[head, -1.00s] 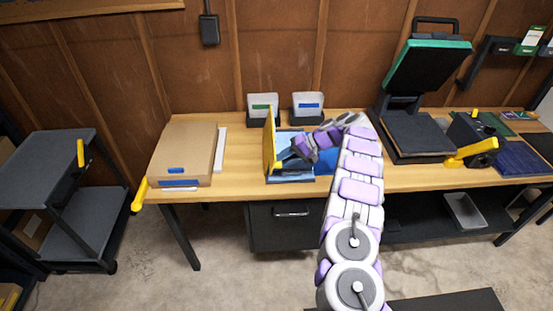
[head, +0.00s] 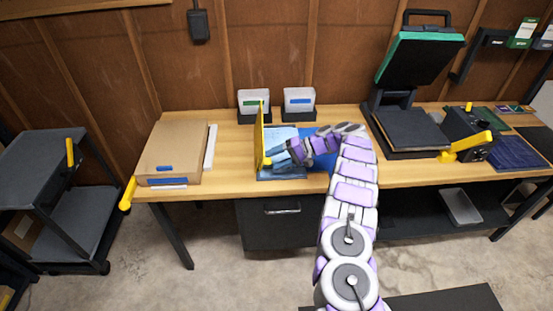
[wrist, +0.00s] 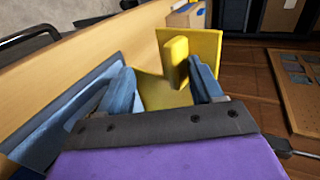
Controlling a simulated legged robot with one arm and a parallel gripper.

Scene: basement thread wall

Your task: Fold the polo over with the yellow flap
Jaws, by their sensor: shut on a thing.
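The yellow flap (head: 260,135) stands roughly upright at the left side of the folding board on the bench. The light blue polo (head: 283,137) lies flat to its right, partly hidden by my arm. My gripper (head: 272,157) reaches in from the right, low at the flap's right face. In the wrist view the flap (wrist: 205,45) is ahead, and its yellow tab (wrist: 176,62) shows between my blue fingers. My gripper (wrist: 172,82) is shut on the flap's tab; the exact contact is hard to see. Blue cloth or board (wrist: 65,115) shows at left.
A cardboard box (head: 180,148) lies left of the board. Two small bins (head: 298,101) stand behind it. A heat press (head: 415,125) with its lid raised stands at right. A cart (head: 55,190) is at far left.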

